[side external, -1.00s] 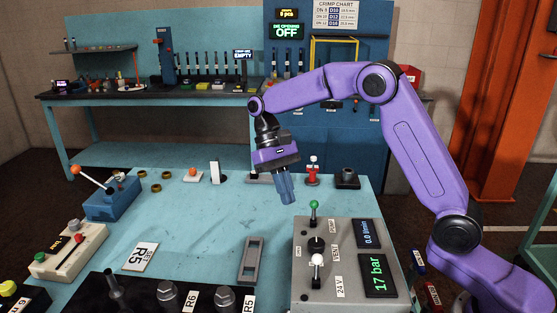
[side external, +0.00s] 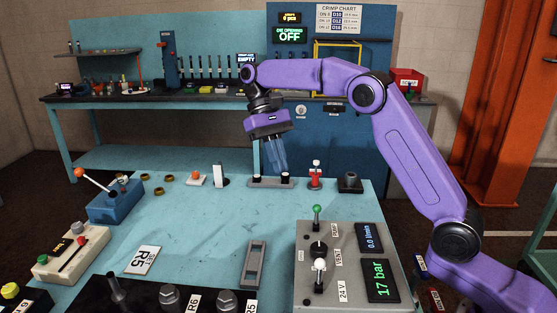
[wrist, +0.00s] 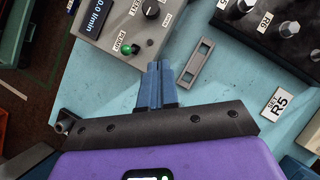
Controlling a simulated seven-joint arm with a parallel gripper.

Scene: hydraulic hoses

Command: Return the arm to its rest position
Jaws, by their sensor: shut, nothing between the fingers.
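My gripper (side external: 279,170) has blue fingers below a purple wrist and hangs above the far part of the light blue table (side external: 205,225) in the side view. Its fingers are together with nothing between them. In the wrist view my gripper (wrist: 158,66) also shows its blue fingers closed, pointing toward the grey control box. The purple arm reaches in from the right with its elbow raised.
A grey control box (side external: 345,265) reading 17 bar stands at the front right. A grey slotted plate (side external: 256,264) and an R5 card (side external: 142,260) lie on the table. The table's middle is clear.

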